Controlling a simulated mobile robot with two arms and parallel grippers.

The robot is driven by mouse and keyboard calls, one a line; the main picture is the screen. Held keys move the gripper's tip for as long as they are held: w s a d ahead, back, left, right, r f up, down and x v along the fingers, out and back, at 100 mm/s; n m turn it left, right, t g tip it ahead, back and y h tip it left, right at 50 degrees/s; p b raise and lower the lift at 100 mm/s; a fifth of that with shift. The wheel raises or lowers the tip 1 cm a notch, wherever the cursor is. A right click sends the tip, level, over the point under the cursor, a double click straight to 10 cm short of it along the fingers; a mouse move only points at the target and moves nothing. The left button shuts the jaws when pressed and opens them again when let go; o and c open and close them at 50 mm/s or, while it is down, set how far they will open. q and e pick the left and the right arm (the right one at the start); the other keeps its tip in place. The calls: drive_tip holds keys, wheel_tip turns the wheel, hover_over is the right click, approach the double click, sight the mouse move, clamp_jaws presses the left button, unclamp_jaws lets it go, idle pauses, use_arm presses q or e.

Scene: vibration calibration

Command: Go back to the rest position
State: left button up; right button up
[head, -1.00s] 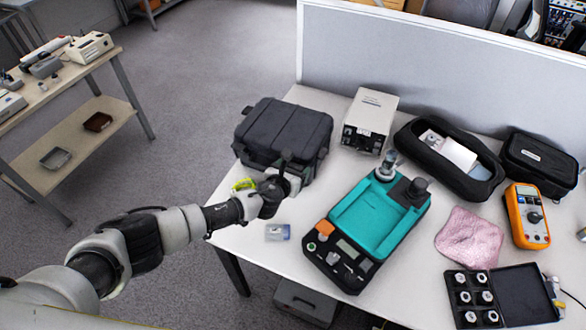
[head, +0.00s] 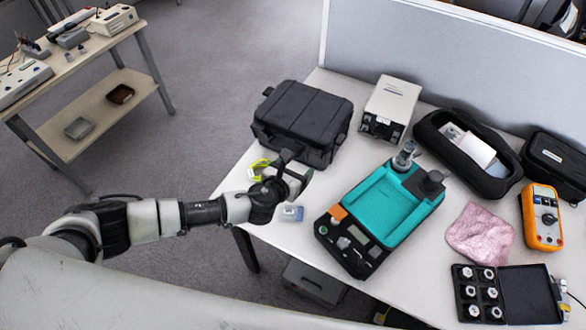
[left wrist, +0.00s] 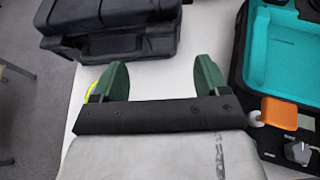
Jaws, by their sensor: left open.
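My left gripper (head: 294,174) is over the left part of the white table, between the black case and the teal calibration device. In the left wrist view its two green fingers (left wrist: 160,80) stand wide apart with only white tabletop between them. It holds nothing. My left arm comes in from the left edge of the head view. My right gripper is in neither view.
A black case (head: 303,112) stands beyond the gripper, and the teal device (head: 383,211) is to its right. A grey partition (head: 430,60) closes the back.

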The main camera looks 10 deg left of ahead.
use_arm(q)
drive_tip(key=shift+s+a+r, duration=0.15)
drive_tip(key=shift+s+r, duration=0.05)
drive_tip(key=shift+s, duration=0.25)
